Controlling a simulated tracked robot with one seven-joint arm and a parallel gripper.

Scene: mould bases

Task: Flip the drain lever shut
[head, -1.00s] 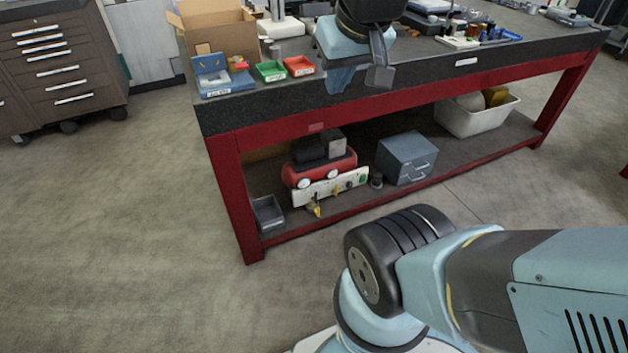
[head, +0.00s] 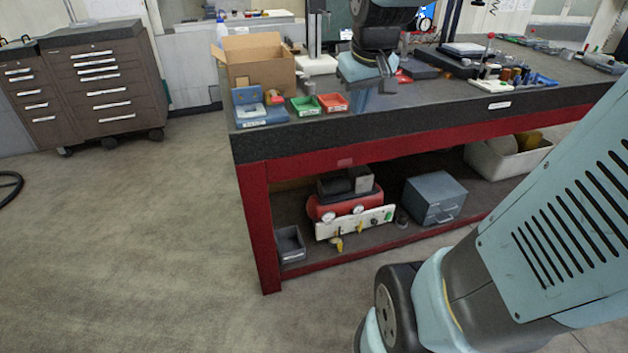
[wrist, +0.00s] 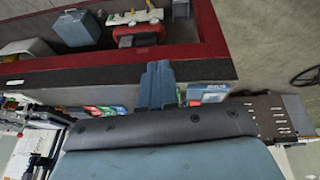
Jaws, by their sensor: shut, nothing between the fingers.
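A red compressor (head: 345,205) with a pale front panel (head: 356,222) sits on the bench's lower shelf. Yellow levers (head: 337,243) hang at the panel's lower edge; they are too small to tell their exact position or which is the drain lever. In the wrist view the compressor (wrist: 140,35) and panel (wrist: 135,17) appear upside down at the top. My gripper (head: 362,98) is shut and empty, at the bench top's front edge beside the red bin, well above the compressor. Its fingers also show in the wrist view (wrist: 157,85), apart from the compressor.
The bench's dark top (head: 400,115) and red front beam (head: 420,143) overhang the shelf. A grey drawer box (head: 435,198) stands right of the compressor, an open grey bin (head: 290,244) left. Small bins (head: 306,105) and a cardboard box (head: 258,62) sit on top.

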